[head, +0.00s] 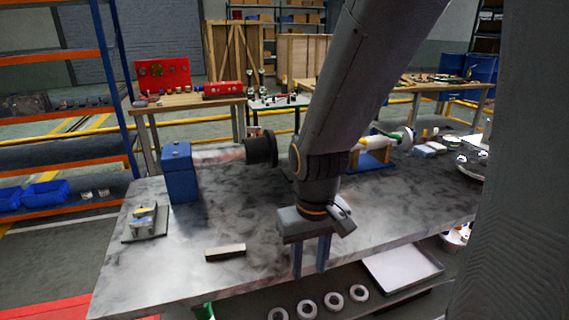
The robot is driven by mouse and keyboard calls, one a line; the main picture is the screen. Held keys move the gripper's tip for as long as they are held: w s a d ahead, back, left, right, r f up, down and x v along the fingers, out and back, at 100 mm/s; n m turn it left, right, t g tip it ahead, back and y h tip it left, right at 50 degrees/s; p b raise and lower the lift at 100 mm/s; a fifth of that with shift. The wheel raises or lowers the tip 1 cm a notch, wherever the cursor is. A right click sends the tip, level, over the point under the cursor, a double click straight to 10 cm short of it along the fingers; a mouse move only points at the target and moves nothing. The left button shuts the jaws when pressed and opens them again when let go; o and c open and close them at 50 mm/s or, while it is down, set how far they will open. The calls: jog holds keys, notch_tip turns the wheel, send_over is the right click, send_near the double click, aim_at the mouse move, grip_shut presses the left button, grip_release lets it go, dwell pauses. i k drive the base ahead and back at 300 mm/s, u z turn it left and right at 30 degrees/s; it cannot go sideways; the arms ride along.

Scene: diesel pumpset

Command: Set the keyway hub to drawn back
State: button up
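A dark round hub (262,151), which looks like the keyway hub, sits on a pale horizontal shaft (218,156). The shaft runs right from a blue block (180,172) on the grey table. The hub is at the shaft's right end as seen, apart from the block, with bare shaft between them. My arm partly hides the area right of the hub. My gripper (310,257) points down over the table's front part, in front and to the right of the hub. Its two fingers are apart, with nothing seen between them. It is not touching the hub.
A dark bar (225,252) lies near the table's front edge. A small fixture on a plate (143,222) stands at the left. A blue stand with a pale cylinder (374,150) is behind my arm. Several rings (333,301) and a tray (402,268) lie below the table.

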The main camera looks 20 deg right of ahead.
aim_at(263, 149)
jog(key=z, duration=0.65)
jog(key=k, duration=0.8)
jog(key=u, duration=0.65)
jog(key=i, duration=1.05)
jog(key=u, duration=0.05)
